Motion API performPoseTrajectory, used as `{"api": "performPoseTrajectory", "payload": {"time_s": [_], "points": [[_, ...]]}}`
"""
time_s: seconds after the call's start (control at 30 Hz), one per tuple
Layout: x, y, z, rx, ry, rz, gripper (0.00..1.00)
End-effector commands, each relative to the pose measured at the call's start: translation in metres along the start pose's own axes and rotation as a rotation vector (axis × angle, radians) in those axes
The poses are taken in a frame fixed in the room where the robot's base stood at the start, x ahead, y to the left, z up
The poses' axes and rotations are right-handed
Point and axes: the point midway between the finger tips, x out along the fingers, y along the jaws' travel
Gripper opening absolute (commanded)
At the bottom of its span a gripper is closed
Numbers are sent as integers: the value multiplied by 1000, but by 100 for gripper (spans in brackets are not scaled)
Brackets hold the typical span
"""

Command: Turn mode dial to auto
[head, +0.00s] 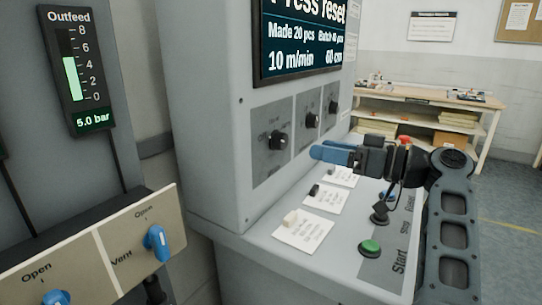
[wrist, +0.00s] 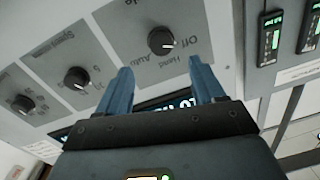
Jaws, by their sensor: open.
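The mode dial (head: 277,140) is the leftmost black knob on the grey machine front. In the wrist view the mode dial (wrist: 161,40) shows large, with Off, Hand and Auto labels beside it. Its white mark appears to face the Off label; Auto lies at the other end of the labels. My gripper (head: 318,153) has blue fingers and is in front of the panel, right of the mode dial in the head view. In the wrist view my gripper (wrist: 160,64) is open and empty, its fingertips apart from the dial and short of it.
Two more knobs sit along the panel, a middle one (head: 312,120) and a far one (head: 333,106). Below is a sloped console with cards, a black control and a green Start button (head: 370,247). Blue valve handles (head: 157,242) are at left. A display (head: 305,40) is above.

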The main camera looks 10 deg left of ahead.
Motion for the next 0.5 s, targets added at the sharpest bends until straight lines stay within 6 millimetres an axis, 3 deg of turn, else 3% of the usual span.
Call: {"api": "performPoseTrajectory", "payload": {"time_s": [0.23,0.5], "points": [[12,0,1,-4,5,-11,68],[54,-1,0,-3,4,-11,68]]}}
